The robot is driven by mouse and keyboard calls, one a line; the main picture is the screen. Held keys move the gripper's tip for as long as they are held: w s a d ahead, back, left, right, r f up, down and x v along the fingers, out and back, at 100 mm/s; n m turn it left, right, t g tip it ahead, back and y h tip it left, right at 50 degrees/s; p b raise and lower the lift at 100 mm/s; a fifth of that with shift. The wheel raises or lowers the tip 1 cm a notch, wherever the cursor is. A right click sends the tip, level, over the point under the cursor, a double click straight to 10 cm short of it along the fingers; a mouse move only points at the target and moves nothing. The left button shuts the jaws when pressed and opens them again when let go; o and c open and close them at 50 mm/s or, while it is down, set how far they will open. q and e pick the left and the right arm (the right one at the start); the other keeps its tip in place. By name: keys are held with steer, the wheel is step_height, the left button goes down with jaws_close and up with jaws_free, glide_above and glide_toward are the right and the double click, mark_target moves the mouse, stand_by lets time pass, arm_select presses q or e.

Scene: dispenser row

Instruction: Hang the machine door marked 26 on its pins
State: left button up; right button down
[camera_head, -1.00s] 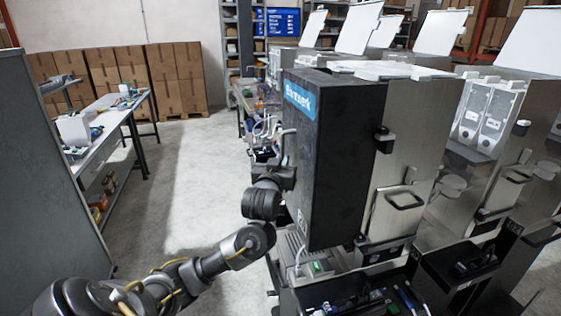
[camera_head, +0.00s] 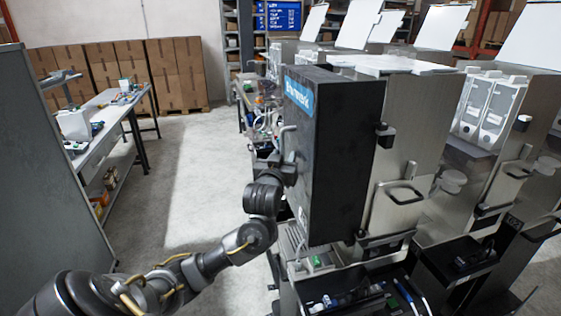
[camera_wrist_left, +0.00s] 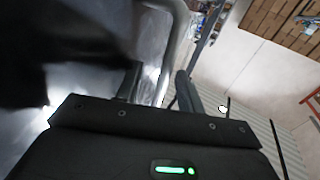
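The machine door (camera_head: 345,155) is a tall, thick black panel with a blue name label. It stands upright at the near corner of the front steel machine (camera_head: 415,150). A small mark near its lower edge is too small to read. Black hinge brackets show at the machine's edge, upper (camera_head: 385,135) and lower (camera_head: 360,237). I cannot tell whether the door sits on the pins. My left gripper (camera_head: 290,165) is at the door's bar handle (camera_head: 284,138). In the left wrist view, the metal handle (camera_wrist_left: 172,50) passes between the gripper's fingers (camera_wrist_left: 158,88). My right gripper is out of view.
More steel machines with raised white lids (camera_head: 440,27) stand in a row behind. Below the door is an open black tray (camera_head: 370,292) with small items.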

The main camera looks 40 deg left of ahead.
arm_select(q)
steer(key=v, duration=1)
steer(key=shift+s+p, duration=0.3)
steer(key=shift+s, duration=0.05)
steer(key=shift+d+r, duration=0.1)
